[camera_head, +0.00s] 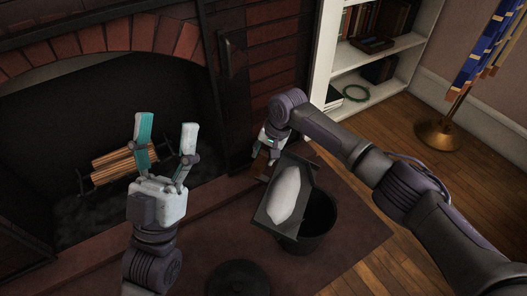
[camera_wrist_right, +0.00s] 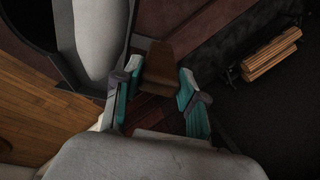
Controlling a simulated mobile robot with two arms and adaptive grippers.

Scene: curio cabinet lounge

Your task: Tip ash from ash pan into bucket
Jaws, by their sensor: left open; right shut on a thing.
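The dark ash pan (camera_head: 262,219) holds a pale heap of ash (camera_head: 285,195). In the head view it overlaps the upper left of the black bucket (camera_head: 318,232) and hides part of its mouth. My right gripper (camera_head: 268,150) is shut on the pan's brown handle, which shows between the fingers (camera_wrist_right: 155,95) in the right wrist view (camera_wrist_right: 157,62). The ash (camera_wrist_right: 95,35) also shows there, still in the pan. I cannot tell exactly how far the pan is tilted. My left gripper (camera_head: 167,130) is open and empty in front of the fireplace.
Logs (camera_head: 122,158) lie on a grate in the dark fireplace behind my left gripper. A dark round lid-like object (camera_head: 238,278) lies on the reddish rug (camera_head: 350,222), left of the bucket. A white bookshelf (camera_head: 400,45) and a brass stand (camera_head: 438,133) are at the right.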

